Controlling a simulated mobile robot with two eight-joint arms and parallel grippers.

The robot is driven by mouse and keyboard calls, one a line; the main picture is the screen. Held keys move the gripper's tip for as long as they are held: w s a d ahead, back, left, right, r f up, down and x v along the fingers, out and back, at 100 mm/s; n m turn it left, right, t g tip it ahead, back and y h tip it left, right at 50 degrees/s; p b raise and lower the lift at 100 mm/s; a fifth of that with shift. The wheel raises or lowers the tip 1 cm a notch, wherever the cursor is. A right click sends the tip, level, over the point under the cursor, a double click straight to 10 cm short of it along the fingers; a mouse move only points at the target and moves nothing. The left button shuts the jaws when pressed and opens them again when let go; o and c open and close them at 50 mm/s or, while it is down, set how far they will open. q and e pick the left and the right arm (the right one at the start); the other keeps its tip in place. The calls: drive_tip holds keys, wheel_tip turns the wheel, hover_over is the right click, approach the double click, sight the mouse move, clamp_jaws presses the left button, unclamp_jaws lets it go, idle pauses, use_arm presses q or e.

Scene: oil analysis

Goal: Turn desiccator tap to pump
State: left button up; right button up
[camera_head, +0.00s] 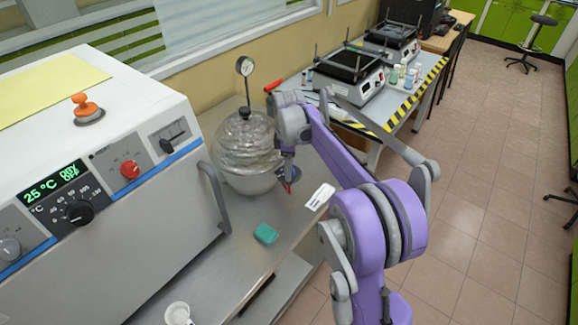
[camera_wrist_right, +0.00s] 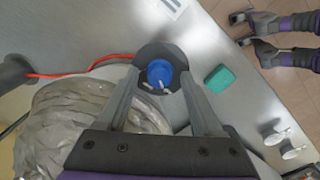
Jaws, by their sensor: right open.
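The desiccator (camera_head: 243,155) is a large clear, wrinkled-looking vessel on the grey bench. The tap shows in the right wrist view as a blue knob (camera_wrist_right: 160,73) with pale marks, on a dark round part. My right gripper (camera_wrist_right: 159,90) is open, its two fingers on either side of the knob with gaps visible. In the head view my right gripper (camera_head: 288,170) is over the right side of the desiccator, and the tap is hidden there. A red hose (camera_wrist_right: 80,70) runs towards the tap. My left gripper does not show clearly.
A large oven-like instrument (camera_head: 140,200) stands left of the desiccator. A green block (camera_head: 266,234), a white label card (camera_head: 318,197) and a white cup (camera_head: 178,313) lie on the bench. Bare bench lies around the green block.

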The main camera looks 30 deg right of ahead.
clamp_jaws()
idle(0.4)
drive_tip(key=shift+m, duration=0.3)
drive_tip(key=m, duration=0.4)
drive_tip(key=shift+m, duration=0.3)
drive_tip(key=m, duration=0.6)
drive_tip(key=shift+w, duration=0.1)
drive_tip(key=m, duration=0.6)
drive_tip(key=shift+m+g, duration=0.4)
drive_tip(key=m, duration=0.5)
drive_tip(key=shift+m, duration=0.4)
